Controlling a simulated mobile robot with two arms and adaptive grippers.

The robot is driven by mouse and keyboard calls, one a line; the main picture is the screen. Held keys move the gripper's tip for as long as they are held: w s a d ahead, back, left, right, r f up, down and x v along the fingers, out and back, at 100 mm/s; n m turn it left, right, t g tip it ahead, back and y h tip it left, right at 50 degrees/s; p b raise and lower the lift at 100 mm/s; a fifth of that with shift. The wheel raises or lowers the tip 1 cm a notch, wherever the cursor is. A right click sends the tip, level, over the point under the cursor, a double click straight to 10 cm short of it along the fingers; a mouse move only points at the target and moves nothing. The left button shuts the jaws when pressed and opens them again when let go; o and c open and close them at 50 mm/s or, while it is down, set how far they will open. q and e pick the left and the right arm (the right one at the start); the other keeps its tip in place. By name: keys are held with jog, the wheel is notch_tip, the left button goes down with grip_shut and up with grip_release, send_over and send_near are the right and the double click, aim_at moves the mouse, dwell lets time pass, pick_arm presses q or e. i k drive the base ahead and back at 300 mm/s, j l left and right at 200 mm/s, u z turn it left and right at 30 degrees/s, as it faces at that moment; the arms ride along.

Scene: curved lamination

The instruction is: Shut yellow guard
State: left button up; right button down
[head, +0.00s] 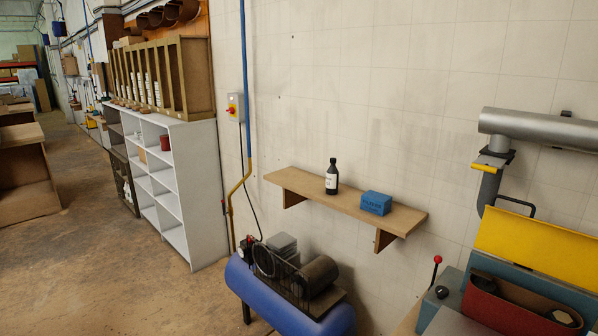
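The yellow guard (540,247) is a flat panel at the right of the head view, cut off by the right edge. It stands raised and tilted back above a machine with a teal body (447,291) and a dark red part (500,308). A dark bent bar (516,204) shows at its upper left corner. The lower part of the machine is out of frame. Neither of my grippers shows in this view.
A red-knobbed lever (436,266) stands left of the guard. A blue compressor (290,298) sits below a wall shelf (345,201) with a dark bottle (332,177) and blue box (376,203). A grey duct (535,128) hangs above. Open floor (100,265) lies left.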

aim_at(570, 256)
jog(key=z, duration=1.6)
